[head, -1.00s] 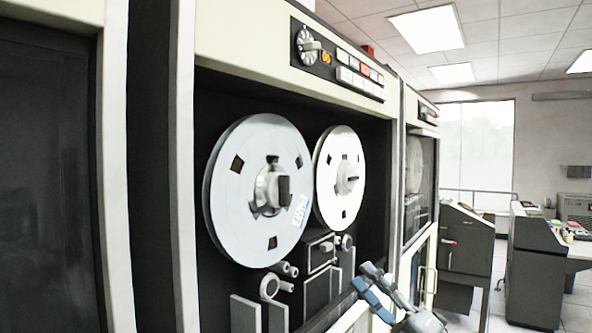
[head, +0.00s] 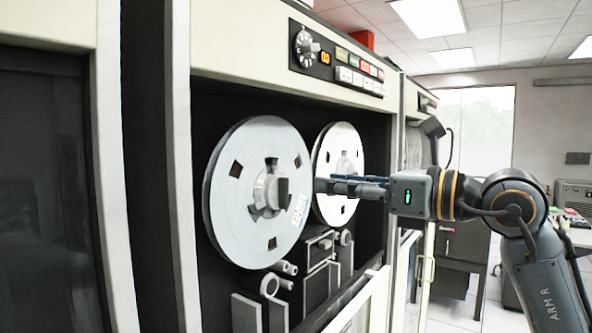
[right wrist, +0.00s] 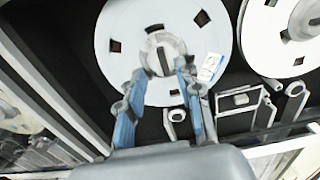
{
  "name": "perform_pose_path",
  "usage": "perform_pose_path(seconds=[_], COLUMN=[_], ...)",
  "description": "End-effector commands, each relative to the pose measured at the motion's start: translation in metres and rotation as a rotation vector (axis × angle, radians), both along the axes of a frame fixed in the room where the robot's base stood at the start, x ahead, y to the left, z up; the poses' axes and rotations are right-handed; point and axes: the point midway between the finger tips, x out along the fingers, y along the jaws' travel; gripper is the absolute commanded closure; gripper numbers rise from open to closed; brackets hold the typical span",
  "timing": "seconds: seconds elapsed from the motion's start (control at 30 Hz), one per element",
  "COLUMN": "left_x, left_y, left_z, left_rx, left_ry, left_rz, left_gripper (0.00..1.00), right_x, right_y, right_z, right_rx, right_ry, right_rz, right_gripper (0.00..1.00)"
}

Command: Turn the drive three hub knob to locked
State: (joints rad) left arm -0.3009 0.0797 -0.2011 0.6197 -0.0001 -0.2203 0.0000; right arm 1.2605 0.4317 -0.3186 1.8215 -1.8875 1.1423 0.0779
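The tape drive (head: 240,60) is a tall cream cabinet with two white reels in its dark bay. The left reel (head: 232,215) has a hub knob (head: 281,193) with a dark bar handle; it also shows in the right wrist view (right wrist: 165,60). The right reel (head: 335,158) has its own hub, partly covered by my gripper. My right gripper (head: 326,185) is open and empty, in front of the right reel and right of the left hub knob in the head view. In the right wrist view its spread blue-padded fingers (right wrist: 158,74) point at that knob, apparently apart from it. My left gripper is out of view.
A control panel (head: 337,62) with a dial and buttons runs along the drive's top. Tape guides (head: 275,285) sit below the reels. A low cream door (head: 365,300) stands in front at the bottom.

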Motion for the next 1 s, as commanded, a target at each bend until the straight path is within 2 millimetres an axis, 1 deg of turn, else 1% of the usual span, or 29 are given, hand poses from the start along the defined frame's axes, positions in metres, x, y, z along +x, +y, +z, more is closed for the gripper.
perform_pose_path(seconds=[0.03,0.1,0.23,0.33,0.5,0.8,0.83,0.87,0.9,1.0], left_x=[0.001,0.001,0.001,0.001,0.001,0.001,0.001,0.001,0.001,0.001], left_y=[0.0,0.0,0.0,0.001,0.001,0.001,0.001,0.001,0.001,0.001], left_z=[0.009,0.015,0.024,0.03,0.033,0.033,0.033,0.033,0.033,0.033], left_rx=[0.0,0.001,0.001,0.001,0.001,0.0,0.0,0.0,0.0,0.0], left_ry=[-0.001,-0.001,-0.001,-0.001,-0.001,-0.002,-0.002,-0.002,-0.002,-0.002], left_rz=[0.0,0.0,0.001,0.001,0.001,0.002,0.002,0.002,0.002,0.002], left_gripper=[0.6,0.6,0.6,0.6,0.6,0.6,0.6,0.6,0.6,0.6], right_x=[0.006,0.015,0.03,0.038,0.046,0.048,0.048,0.048,0.048,0.048], right_y=[0.011,0.023,0.042,0.053,0.064,0.065,0.065,0.065,0.065,0.065], right_z=[0.005,0.004,0.003,0.003,0.001,-0.001,-0.001,-0.001,-0.001,0.0], right_rx=[0.003,0.002,0.003,0.003,0.002,0.002,0.002,0.002,0.002,0.002], right_ry=[0.004,0.005,0.004,0.003,0.003,0.001,0.001,0.001,0.001,0.001], right_rz=[0.005,0.005,0.004,0.003,0.002,0.001,0.001,0.001,0.001,0.001], right_gripper=[0.65,0.65,0.65,0.65,0.65,0.65,0.67,0.73,0.81,1.0])
